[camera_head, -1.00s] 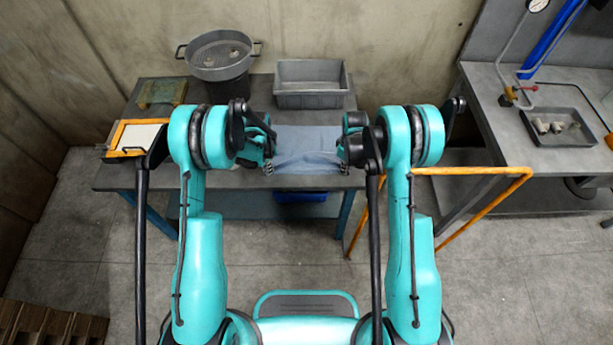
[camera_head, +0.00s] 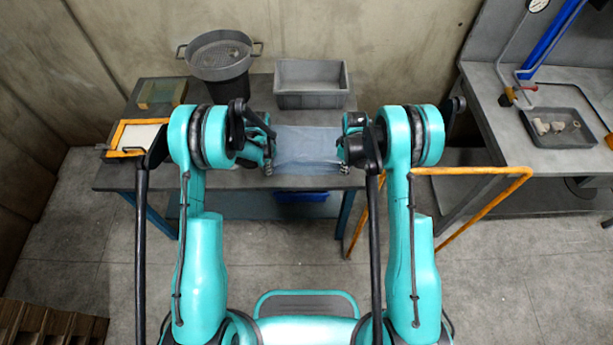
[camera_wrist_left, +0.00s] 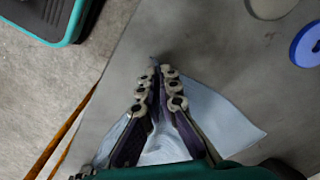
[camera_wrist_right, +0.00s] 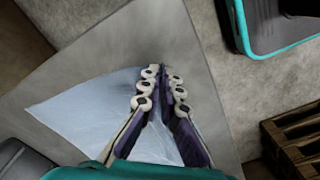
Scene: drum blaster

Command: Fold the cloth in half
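The light blue cloth (camera_head: 307,145) lies on the grey table between my two grippers. Its near edge runs between them, and its surface looks fairly smooth. My left gripper (camera_head: 267,169) is at the cloth's near left corner; in the left wrist view its fingers (camera_wrist_left: 161,85) are close together with cloth (camera_wrist_left: 225,122) between and beside them. My right gripper (camera_head: 343,168) is at the near right corner; in the right wrist view its fingers (camera_wrist_right: 162,85) are also close together on cloth (camera_wrist_right: 80,108). The fingers hide the pinched corners.
Behind the cloth stand a grey bin (camera_head: 310,84) and a dark pot (camera_head: 219,62). A framed white panel (camera_head: 137,137) and a greenish box (camera_head: 161,93) are at the left. An orange rail (camera_head: 485,173) stands right of the table. A blue ring (camera_wrist_left: 308,45) lies nearby.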

